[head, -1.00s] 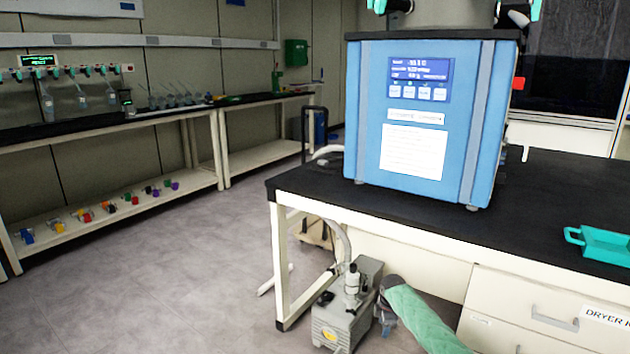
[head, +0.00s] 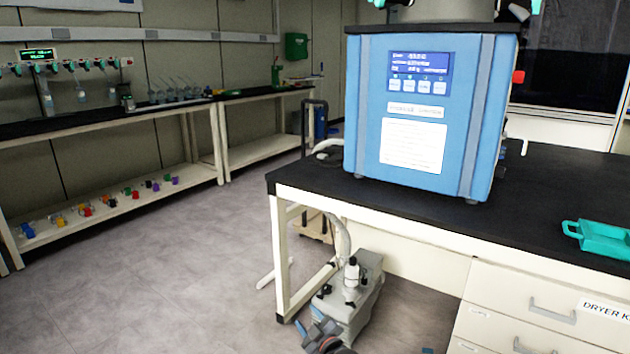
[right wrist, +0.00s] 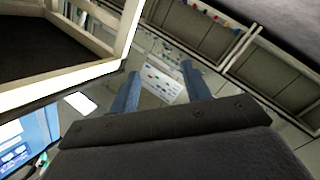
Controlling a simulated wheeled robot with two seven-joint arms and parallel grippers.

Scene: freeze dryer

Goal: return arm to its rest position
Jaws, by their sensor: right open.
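My right gripper (head: 313,330) shows at the bottom edge of the head view, in front of the grey vacuum pump under the bench. Its blue fingers are apart. In the right wrist view the two blue fingers of my right gripper (right wrist: 160,84) are spread with nothing between them. Most of my right arm is below the head view's edge. My left gripper is in neither view.
The blue freeze dryer (head: 436,110) stands on the black-topped bench (head: 400,215). The pump (head: 355,295) sits on the floor beside the bench leg. A teal tray (head: 600,240) lies at the bench's right. The floor (head: 170,270) to the left is clear.

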